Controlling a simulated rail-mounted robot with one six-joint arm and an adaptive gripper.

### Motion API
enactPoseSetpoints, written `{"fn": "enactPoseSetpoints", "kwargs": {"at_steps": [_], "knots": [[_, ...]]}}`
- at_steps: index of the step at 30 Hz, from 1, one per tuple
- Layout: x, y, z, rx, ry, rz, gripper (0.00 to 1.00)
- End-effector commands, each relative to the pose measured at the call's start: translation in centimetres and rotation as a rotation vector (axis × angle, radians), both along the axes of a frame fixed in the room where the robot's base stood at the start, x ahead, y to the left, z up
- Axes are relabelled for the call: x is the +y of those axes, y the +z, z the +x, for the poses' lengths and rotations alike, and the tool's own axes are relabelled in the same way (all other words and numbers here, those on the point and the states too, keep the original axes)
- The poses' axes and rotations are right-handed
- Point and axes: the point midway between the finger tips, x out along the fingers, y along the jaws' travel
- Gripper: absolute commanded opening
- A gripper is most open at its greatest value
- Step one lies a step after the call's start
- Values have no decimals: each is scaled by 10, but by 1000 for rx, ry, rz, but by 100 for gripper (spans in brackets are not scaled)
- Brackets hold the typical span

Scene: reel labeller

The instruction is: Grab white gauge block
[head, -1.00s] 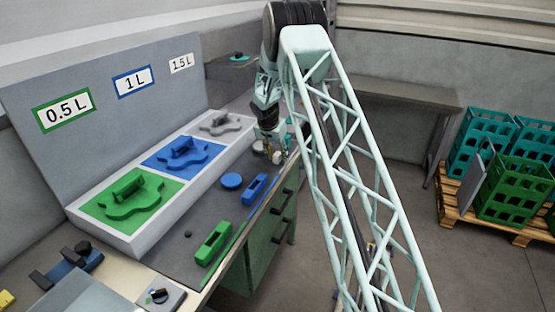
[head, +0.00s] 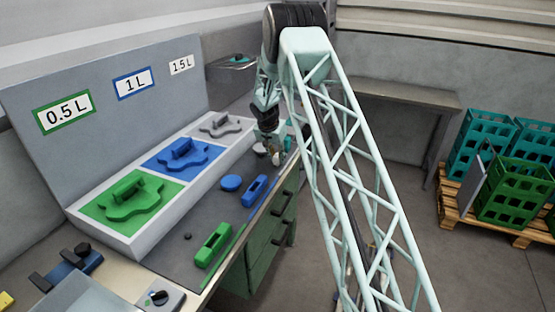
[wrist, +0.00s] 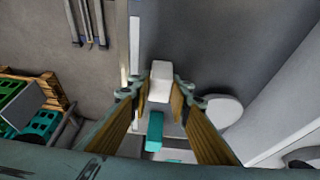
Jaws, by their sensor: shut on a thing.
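The white gauge block (wrist: 160,82) is between my fingertips in the wrist view. My gripper (wrist: 161,92) is shut on it, with one finger against each side. In the head view my gripper (head: 276,153) is at the far right part of the grey bench top, near its front edge. The block is mostly hidden there by my arm. I cannot tell whether the block still touches the bench.
A white disc (wrist: 222,110) lies beside the gripper. A blue block (head: 254,190), blue disc (head: 231,183) and green block (head: 213,243) lie nearer on the bench. A white tray (head: 153,231) with green, blue and grey shaped pieces stands behind. Crates (head: 513,188) stand right.

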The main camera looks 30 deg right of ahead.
Motion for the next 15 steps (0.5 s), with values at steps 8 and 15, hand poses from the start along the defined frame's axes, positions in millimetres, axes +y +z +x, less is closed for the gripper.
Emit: {"fn": "enactPoseSetpoints", "kwargs": {"at_steps": [8,15], "knots": [[0,14,1,-2,0,-1,7],[0,30,1,-1,-1,-1,7]]}}
